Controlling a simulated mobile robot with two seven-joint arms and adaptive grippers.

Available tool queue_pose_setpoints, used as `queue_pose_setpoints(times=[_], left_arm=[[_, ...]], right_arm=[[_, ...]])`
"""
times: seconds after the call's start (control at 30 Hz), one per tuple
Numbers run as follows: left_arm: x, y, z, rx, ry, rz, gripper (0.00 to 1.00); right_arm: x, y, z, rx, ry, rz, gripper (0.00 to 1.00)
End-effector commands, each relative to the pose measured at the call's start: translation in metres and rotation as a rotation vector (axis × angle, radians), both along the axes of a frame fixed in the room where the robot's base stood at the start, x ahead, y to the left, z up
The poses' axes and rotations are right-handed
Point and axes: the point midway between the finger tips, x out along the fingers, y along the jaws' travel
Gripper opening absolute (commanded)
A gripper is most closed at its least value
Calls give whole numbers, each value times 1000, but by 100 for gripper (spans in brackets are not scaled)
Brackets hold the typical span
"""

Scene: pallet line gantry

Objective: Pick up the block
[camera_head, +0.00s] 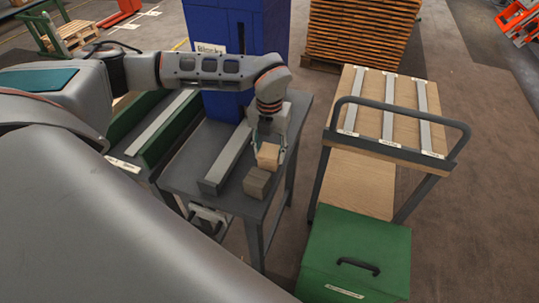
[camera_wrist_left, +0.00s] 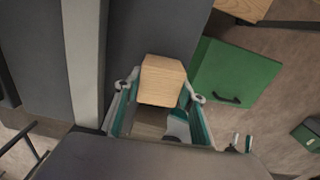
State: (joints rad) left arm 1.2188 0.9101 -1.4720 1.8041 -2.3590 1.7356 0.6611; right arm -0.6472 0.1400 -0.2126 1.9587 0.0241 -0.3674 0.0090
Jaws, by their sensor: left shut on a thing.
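A light wooden block (camera_head: 268,156) is between the fingers of my left gripper (camera_head: 269,142), over the grey table (camera_head: 188,168). The left wrist view shows the block (camera_wrist_left: 162,80) up close, with a fingertip of the gripper (camera_wrist_left: 164,90) on each side. The gripper is shut on it. I cannot tell whether the block is clear of the table. A darker grey-brown block (camera_head: 258,182) sits on the table just in front of it in the head view. My right gripper does not show.
A long grey bar (camera_head: 226,160) lies on the table left of the blocks. A wood-topped cart (camera_head: 370,120) with a dark rail stands to the right. A green lidded box (camera_head: 355,250) is at the front right. A blue cabinet (camera_head: 262,25) stands behind.

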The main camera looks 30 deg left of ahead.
Motion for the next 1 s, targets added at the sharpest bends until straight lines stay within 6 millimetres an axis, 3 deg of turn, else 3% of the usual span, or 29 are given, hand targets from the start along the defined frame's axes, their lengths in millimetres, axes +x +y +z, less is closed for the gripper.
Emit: queue_pose_setpoints(times=[0.17, 0.37, 0.47, 0.8, 1.0], left_arm=[[1, 0, 4, -1, -1, 0, 17], [1, 0, 25, 0, -3, 0, 17], [2, 0, 44, -1, -4, 0, 17], [1, 0, 137, 0, -6, 0, 17], [1, 0, 177, 0, -4, 0, 17]], right_arm=[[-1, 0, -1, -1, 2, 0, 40], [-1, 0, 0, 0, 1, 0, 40], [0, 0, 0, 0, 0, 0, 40], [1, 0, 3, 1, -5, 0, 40], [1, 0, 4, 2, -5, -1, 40]])
